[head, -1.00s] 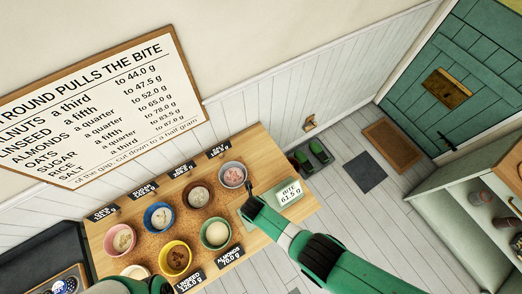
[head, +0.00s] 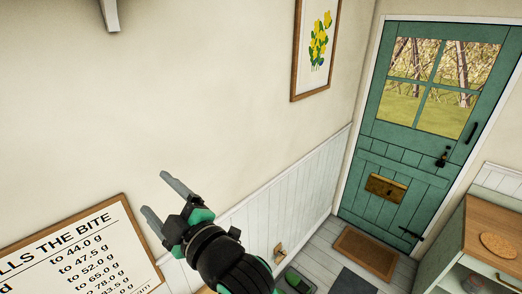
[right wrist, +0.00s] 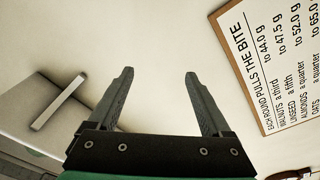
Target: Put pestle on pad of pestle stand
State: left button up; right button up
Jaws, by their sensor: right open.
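My right gripper (head: 155,193) is raised in front of the bare cream wall, its two grey fingers apart with nothing between them. In the right wrist view its open fingers (right wrist: 159,73) point at the plain wall. I cannot make out a pestle or a pestle stand in either view. My left gripper is out of view.
A framed text board (head: 80,250) hangs at lower left, also in the right wrist view (right wrist: 270,60). A green door (head: 420,130), doormat (head: 364,253) and wooden-topped cabinet (head: 490,220) with a round tan mat (head: 499,245) are at right. A pale handled box (right wrist: 45,125) is near the gripper.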

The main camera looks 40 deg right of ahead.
jog(key=s+d+r+m+t, duration=0.3)
jog(key=s+r+m+t, duration=0.1)
jog(key=s+r, duration=0.6)
jog(key=s+d+r+m+t, duration=0.4)
jog(key=s+r+m, duration=0.2)
jog(key=s+r, duration=0.4)
notch_tip(320, 180, up, 4)
jog(key=shift+s+d+f+t+h, duration=0.2)
jog(key=shift+s+t+h, duration=0.1)
jog(key=shift+t, duration=0.1)
jog(key=shift+a, duration=0.1)
